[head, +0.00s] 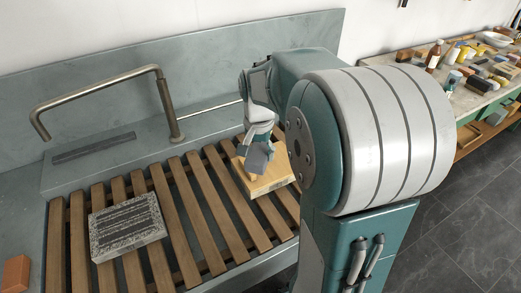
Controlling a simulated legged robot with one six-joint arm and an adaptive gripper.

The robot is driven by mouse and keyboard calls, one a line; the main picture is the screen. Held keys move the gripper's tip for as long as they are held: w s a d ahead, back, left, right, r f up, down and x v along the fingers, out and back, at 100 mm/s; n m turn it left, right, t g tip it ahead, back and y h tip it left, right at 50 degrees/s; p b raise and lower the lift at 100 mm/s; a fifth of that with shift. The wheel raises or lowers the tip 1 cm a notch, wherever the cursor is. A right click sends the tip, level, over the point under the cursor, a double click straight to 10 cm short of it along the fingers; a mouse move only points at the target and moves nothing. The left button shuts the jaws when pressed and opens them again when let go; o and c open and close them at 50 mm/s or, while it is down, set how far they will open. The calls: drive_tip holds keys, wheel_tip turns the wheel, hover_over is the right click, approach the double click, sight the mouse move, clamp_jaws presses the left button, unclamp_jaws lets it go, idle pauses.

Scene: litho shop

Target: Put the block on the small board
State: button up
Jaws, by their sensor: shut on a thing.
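My gripper (256,143) points down over the right part of the slatted rack. It is shut on a small dark grey piece (259,158), which seems to be the block; its edges are hard to tell from the fingers. The small board (269,184) is pale wood and lies on the slats directly below my gripper. The grey piece overlaps the board in the picture; I cannot tell whether they touch. My arm hides part of the area to the right of the board.
A speckled grey stone slab (126,226) lies on the wooden slats (190,225) to the left. A bent metal tap (165,100) rises behind the rack. An orange-brown block (16,273) sits at the lower left corner. A cluttered bench (480,100) stands at the right.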

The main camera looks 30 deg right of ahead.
drive_tip(key=w+d+f, duration=0.4)
drive_tip(key=w+d, duration=0.1)
drive_tip(key=d, duration=0.2)
hover_over(275, 160)
wheel_tip(275, 160, down, 6)
drive_tip(key=shift+s+r, duration=0.1)
drive_tip(key=shift+r, duration=0.15)
drive_tip(key=shift+f, duration=1.7)
drive_tip(key=shift+f, duration=0.1)
drive_tip(key=o, duration=1.3)
drive_tip(key=shift+c, duration=0.2)
